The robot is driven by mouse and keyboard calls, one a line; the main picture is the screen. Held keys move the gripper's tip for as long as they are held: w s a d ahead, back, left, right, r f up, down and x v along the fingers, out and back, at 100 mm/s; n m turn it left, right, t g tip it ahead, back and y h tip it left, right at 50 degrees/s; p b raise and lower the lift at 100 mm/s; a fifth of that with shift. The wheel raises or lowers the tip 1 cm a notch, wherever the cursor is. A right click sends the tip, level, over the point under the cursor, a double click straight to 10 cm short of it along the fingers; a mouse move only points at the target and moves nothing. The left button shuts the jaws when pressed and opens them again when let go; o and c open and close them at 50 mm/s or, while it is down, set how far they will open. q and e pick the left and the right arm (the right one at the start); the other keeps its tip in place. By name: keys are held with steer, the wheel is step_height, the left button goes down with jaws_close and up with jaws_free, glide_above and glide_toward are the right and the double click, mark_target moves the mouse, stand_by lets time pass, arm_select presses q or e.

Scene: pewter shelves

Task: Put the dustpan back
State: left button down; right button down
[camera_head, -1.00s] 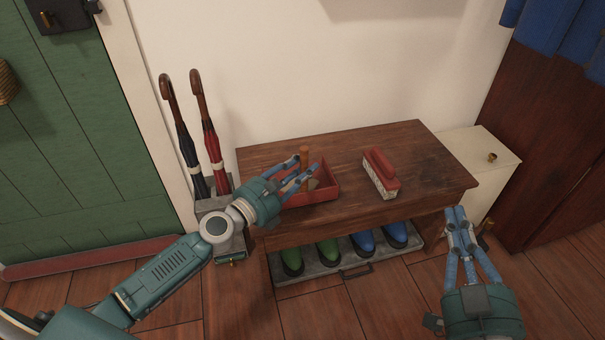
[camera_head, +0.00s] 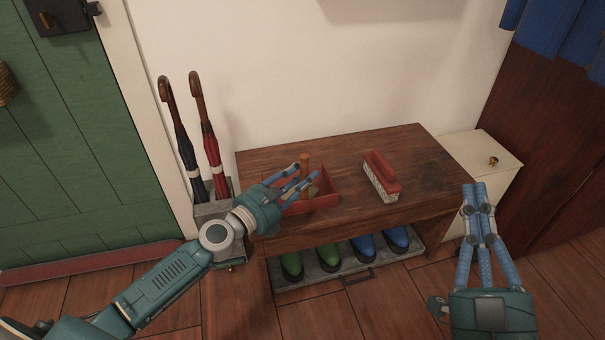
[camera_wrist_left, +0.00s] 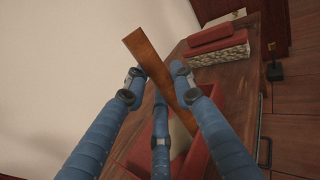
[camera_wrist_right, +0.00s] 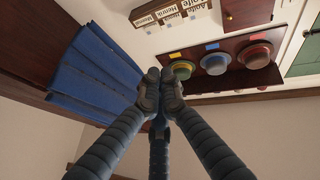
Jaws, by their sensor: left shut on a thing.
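The dustpan, a red pan (camera_head: 325,200) with a brown wooden handle (camera_head: 305,161), is at the left end of the wooden bench top (camera_head: 345,150). Its handle points up. My left gripper (camera_head: 303,182) is shut on the handle, with its fingers covering part of the pan. In the left wrist view the handle (camera_wrist_left: 150,58) runs between the fingers, and the red pan (camera_wrist_left: 200,140) shows below them. I cannot tell whether the pan touches the bench. My right gripper (camera_head: 479,196) is shut and empty, in front of the bench's right end.
A red brush (camera_head: 381,176) with pale bristles lies on the bench. Green and blue boots (camera_head: 363,247) stand on a tray underneath. Two umbrellas (camera_head: 205,140) stand in a holder at left. A cream cabinet (camera_head: 478,158) stands at right. Blue cloth (camera_wrist_right: 95,75) hangs near my right gripper's view.

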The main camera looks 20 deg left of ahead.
arm_select(q)
steer(key=c, duration=1.5)
jaws_free()
steer(key=shift+o, duration=0.2)
